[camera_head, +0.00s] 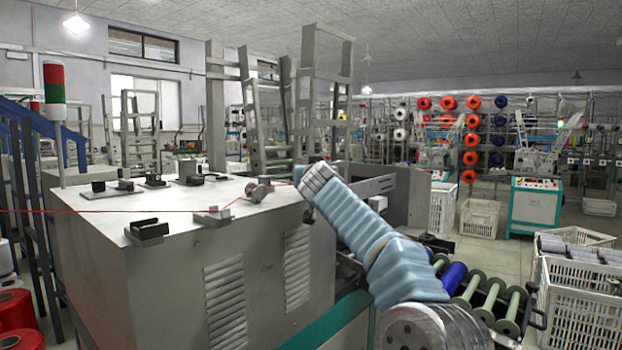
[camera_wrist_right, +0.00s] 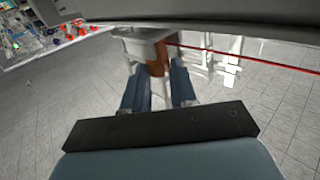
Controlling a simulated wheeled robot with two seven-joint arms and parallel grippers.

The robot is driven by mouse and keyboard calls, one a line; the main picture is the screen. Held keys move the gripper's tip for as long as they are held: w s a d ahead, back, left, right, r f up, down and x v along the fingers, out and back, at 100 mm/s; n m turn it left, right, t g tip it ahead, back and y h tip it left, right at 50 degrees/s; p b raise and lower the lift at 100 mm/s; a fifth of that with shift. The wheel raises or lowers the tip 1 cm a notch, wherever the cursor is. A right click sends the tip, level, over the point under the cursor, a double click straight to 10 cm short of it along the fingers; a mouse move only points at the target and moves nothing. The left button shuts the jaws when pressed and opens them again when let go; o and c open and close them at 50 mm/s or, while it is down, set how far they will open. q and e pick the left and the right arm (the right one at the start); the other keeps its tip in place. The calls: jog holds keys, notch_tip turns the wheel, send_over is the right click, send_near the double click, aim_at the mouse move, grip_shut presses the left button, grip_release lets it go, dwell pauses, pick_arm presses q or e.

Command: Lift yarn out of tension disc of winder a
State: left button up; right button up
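A thin red yarn (camera_head: 110,211) comes in from the left across the grey winder (camera_head: 130,275) and runs past a small block-shaped guide (camera_head: 213,216). It rises to a round grey disc (camera_head: 258,191) on the winder's top edge, then goes on to my right gripper. My right gripper (camera_head: 302,182) is just right of the disc. In the right wrist view its blue fingers (camera_wrist_right: 158,72) stand apart, with a brown piece (camera_wrist_right: 157,62) between the tips. The yarn (camera_wrist_right: 240,60) meets that piece. I cannot tell whether the fingers grip it. My left gripper is not in view.
Dark fittings (camera_head: 150,181) stand on the winder top. A roller conveyor (camera_head: 480,295) with green and blue rollers is below my right arm. White crates (camera_head: 580,300) stand at the right. A red and green signal light (camera_head: 54,82) rises at the left.

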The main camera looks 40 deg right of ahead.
grip_shut()
